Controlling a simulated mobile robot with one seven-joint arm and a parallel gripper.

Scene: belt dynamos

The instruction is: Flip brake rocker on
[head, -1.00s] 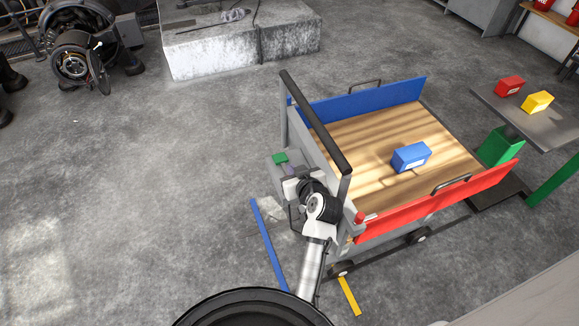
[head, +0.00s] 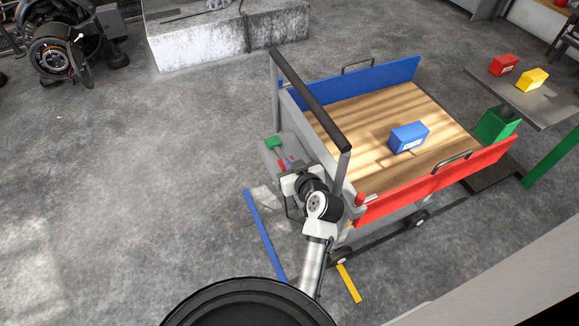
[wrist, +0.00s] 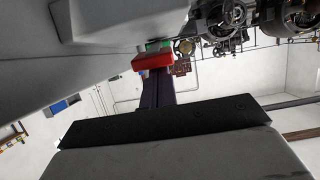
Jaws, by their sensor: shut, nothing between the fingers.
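The brake rocker is on the grey panel at the near left end of the cart. Its green part (head: 274,143) and a red part (head: 281,162) show in the head view. The wrist view shows the red part (wrist: 152,62) with a bit of green (wrist: 158,46) behind it. My gripper (head: 289,161) is at the panel, just right of the red part. In the wrist view the narrow purple fingers of my gripper (wrist: 157,76) are shut and empty, their tips at the red part. I cannot tell whether they touch it, or the rocker's exact tilt.
The cart has a black push bar (head: 310,100) close above my arm, a blue side (head: 350,83) and a red side (head: 440,183). A blue box (head: 408,138) lies on its wooden bed (head: 360,125). A grey table (head: 520,98) stands at right.

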